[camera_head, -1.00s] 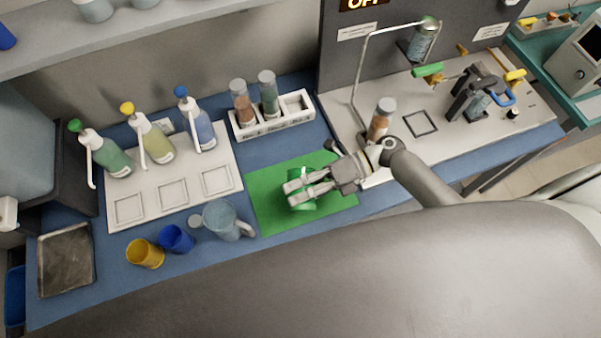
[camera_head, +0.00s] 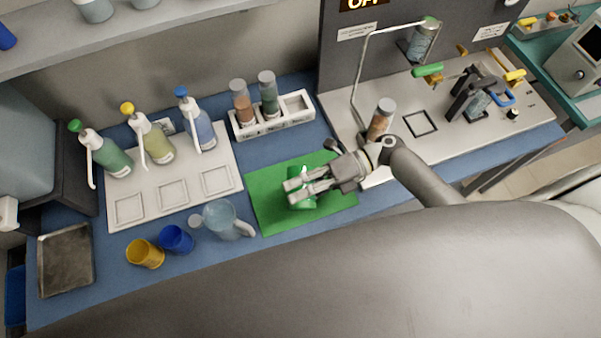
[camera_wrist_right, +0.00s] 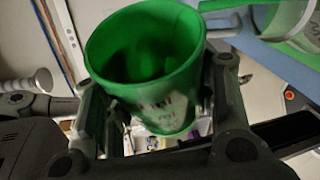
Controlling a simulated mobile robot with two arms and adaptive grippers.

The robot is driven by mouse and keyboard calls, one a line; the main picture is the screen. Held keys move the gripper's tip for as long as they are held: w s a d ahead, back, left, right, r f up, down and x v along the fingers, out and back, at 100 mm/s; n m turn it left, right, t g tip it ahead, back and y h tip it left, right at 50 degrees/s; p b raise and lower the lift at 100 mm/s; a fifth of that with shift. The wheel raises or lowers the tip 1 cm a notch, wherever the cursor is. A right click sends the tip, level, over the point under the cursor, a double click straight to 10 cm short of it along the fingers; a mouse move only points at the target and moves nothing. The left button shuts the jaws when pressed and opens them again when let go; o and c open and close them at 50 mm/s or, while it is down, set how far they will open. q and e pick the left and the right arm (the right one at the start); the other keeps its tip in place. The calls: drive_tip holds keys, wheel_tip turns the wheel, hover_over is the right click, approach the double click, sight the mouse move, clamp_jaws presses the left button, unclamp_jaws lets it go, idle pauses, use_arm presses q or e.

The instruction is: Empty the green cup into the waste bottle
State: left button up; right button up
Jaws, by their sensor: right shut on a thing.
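The green cup (camera_head: 303,202) is between the fingers of my right gripper (camera_head: 305,187), over the green mat (camera_head: 268,208). The gripper is shut on its sides. In the right wrist view the cup (camera_wrist_right: 150,85) shows its open rim tilted toward the camera, with a dark green inside; I cannot tell what it holds. In the head view I cannot tell whether the cup touches the mat. No bottle is clearly marked as waste; a clear jug-like vessel with a handle (camera_head: 222,218) stands left of the mat. My left gripper is not in view.
A yellow cup (camera_head: 145,254) and a blue cup (camera_head: 177,239) stand left of the jug. A white rack (camera_head: 275,124) holds two vials. An orange-brown vial (camera_head: 381,120) stands close behind my right wrist.

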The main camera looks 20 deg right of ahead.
drive_tip(key=shift+w+d+r+m+g+y, duration=0.15)
drive_tip(key=shift+w+r+m+y, duration=0.15)
drive_tip(key=shift+m, duration=0.25)
drive_tip(key=shift+w+a+r+m+g+y, duration=0.1)
drive_tip(key=shift+r+m+g+y, duration=0.1)
drive_tip(key=shift+r+m, duration=0.25)
drive_tip(key=shift+w+d+r+m+g+y, duration=0.15)
drive_tip(key=shift+r+m+y, duration=0.1)
drive_tip(key=shift+m, duration=0.35)
idle(4.2)
drive_tip(key=shift+w+d+r+m+y, duration=0.1)
drive_tip(key=shift+w+r+m+y, duration=0.2)
drive_tip(key=shift+m, duration=0.6)
idle(1.3)
